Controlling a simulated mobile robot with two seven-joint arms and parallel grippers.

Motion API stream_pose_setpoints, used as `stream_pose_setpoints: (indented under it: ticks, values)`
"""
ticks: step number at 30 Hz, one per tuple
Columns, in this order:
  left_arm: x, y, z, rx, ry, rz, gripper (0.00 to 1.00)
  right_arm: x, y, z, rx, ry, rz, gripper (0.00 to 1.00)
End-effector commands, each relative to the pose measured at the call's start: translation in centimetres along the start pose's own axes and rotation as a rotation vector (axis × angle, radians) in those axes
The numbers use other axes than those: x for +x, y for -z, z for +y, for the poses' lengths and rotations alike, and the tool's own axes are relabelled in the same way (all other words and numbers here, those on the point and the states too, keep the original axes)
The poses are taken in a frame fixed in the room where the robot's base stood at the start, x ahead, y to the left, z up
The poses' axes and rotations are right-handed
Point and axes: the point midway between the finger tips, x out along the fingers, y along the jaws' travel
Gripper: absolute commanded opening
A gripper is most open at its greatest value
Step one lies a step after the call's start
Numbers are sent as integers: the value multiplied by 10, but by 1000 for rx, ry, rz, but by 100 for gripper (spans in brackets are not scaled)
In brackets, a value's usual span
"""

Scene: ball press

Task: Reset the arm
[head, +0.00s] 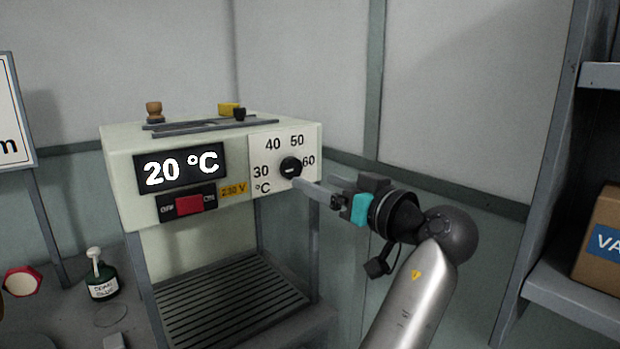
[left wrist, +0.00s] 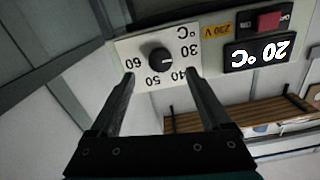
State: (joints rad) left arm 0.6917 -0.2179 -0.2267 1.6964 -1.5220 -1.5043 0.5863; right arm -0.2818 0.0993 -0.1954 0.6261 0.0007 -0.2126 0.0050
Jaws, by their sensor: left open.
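My left gripper (head: 299,184) reaches in from the right toward the front of a pale press machine (head: 126,198). Its fingertips are close to the black round dial (head: 291,167) on the white scale plate, marked 30 to 60 °C. In the left wrist view the picture is upside down. There the two fingers of the left gripper (left wrist: 162,80) are spread apart and empty, and the dial (left wrist: 162,61) shows just beyond and between their tips. Whether a fingertip touches the dial cannot be told. The display (head: 180,169) reads 20 °C. My right gripper is not seen.
A red switch (head: 189,205) sits below the display. A stamp-like wooden object (head: 154,112) and a yellow object (head: 230,109) are on top of the machine. A dark dispenser bottle (head: 101,277) stands at the left. Shelves with a cardboard box (head: 598,238) are at the right.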

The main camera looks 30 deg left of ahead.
Motion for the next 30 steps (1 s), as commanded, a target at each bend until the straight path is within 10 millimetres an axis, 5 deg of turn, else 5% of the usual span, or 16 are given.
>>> stream_pose_setpoints:
  ticks: [20,25,30]
  values:
    - [-4,-11,10,42,-28,-1,81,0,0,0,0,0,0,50]
    - [1,-82,61,269,-194,-24,81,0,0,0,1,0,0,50]
    - [-6,-205,108,536,-436,-93,81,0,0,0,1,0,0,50]
